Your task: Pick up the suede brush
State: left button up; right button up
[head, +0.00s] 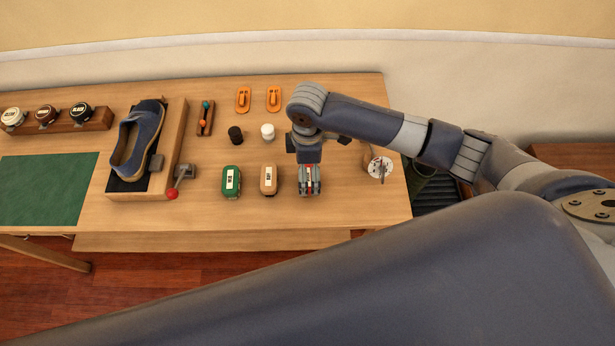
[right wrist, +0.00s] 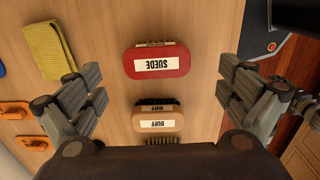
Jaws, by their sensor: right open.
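The suede brush (right wrist: 157,62) is red with a white label reading SUEDE and lies on the wooden table. In the right wrist view it sits ahead of my right gripper (right wrist: 160,78), between the lines of the two spread fingers. The gripper is open and empty, with space on both sides of the brush. In the head view my right gripper (head: 309,188) points down over the brush, which it mostly hides; only a little red shows. I cannot tell the height left between fingertips and brush. My left gripper is not in view.
A tan buff brush (head: 268,179) lies just left of the gripper, with a green brush (head: 231,181) beyond it. A yellow cloth (right wrist: 50,48) lies nearby. A white round holder (head: 380,167) stands right. A shoe (head: 138,138) rests on a wooden stand farther left.

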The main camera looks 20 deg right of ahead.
jog(key=shift+w+f, duration=0.1)
jog(key=shift+f, duration=0.25)
jog(key=shift+f+p, duration=0.3)
jog(key=shift+f, duration=0.05)
notch_tip(320, 180, down, 3)
jog(key=shift+w+f+p, duration=0.1)
jog(key=shift+p, duration=0.4)
jog(key=shift+f, duration=0.55)
jog(key=c, duration=0.7)
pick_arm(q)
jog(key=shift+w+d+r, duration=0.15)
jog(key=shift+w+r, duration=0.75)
pick_arm(e)
jog(key=c, duration=0.5)
